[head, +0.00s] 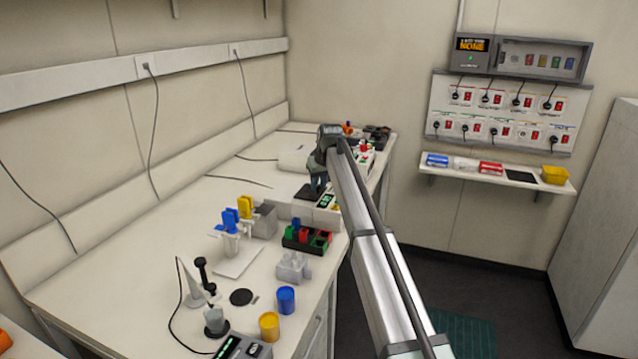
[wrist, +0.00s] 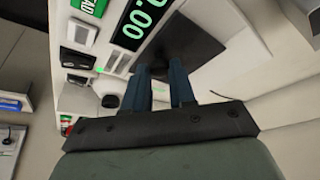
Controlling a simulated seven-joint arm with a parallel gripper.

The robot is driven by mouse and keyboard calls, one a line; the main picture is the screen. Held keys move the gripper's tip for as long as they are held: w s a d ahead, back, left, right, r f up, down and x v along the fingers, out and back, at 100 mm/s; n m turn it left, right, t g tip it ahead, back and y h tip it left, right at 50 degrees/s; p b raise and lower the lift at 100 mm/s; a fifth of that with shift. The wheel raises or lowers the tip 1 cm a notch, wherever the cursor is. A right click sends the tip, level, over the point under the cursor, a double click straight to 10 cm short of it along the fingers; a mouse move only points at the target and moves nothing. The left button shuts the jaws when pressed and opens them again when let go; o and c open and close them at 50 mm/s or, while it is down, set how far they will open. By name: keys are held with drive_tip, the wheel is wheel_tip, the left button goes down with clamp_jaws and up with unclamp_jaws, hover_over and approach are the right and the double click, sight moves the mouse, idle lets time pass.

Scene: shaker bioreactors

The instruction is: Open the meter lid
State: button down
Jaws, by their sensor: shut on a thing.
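The meter (head: 326,201) stands on the bench, with a green-lit display on its front. In the wrist view its display (wrist: 136,24) reads 0.00 in green digits. The meter's dark lid (wrist: 193,48) lies beside the display, and it also shows in the head view as a dark flat panel (head: 307,193). My gripper (wrist: 160,72) points down at the lid, its two blue-grey fingers shut on a dark part at the lid's near side. In the head view my gripper (head: 317,186) is just above the lid. The exact grip is partly hidden by the fingers.
A rack with red and green parts (head: 306,238) and a grey box (head: 264,220) stand nearer on the bench. Blue and yellow cups (head: 286,300) are at the front. A pale device (head: 292,160) stands behind the meter. A wall shelf (head: 510,177) is to the right.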

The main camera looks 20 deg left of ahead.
drive_tip(key=a, duration=0.8)
drive_tip(key=c, duration=0.9)
unclamp_jaws()
drive_tip(key=shift+c, duration=0.2)
drive_tip(key=v, duration=1.3)
drive_tip(key=shift+r, duration=0.4)
drive_tip(key=shift+s+d, duration=0.1)
